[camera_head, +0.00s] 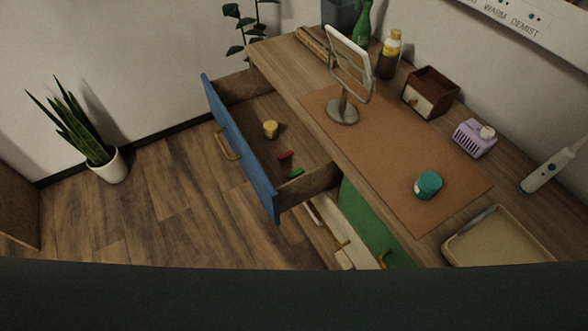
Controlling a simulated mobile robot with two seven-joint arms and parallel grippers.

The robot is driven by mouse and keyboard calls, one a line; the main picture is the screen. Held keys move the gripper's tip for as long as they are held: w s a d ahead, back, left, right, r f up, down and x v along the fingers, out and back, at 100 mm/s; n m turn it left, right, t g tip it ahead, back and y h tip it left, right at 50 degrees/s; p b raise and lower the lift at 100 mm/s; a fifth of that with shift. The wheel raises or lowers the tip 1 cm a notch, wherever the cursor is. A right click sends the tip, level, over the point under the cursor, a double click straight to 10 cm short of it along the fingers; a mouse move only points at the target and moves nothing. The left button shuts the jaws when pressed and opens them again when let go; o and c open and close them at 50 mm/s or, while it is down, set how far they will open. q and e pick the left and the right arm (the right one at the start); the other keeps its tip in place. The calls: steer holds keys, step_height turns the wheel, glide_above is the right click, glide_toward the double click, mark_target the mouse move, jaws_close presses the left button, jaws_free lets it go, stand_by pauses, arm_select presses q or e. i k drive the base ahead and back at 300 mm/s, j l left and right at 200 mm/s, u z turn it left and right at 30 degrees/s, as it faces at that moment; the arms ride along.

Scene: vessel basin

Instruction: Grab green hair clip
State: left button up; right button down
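The green hair clip (296,173) is a small green piece lying in the open drawer with the blue front (240,150). It lies near the drawer's near end. A small red piece (286,155) lies just beyond it, apart from it. A round yellow container (270,129) stands farther back in the same drawer. Neither of my grippers shows in the head view.
The desk (291,66) holds a mirror on a stand (343,112), a teal jar (428,186), a purple box (474,139), a brown box (430,93), bottles and a tray (500,238). A potted plant (107,168) stands left. The wooden floor between is clear.

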mark_target(296, 173)
steer(key=i+j+z, duration=0.15)
steer(key=j+z, duration=0.25)
steer(key=i+j+z, duration=0.15)
steer(key=j+z, duration=0.55)
steer(key=z, duration=0.15)
steer(key=k+l, duration=0.1)
steer(key=i+l, duration=0.1)
steer(key=j+z, duration=0.1)
steer(key=j, duration=0.2)
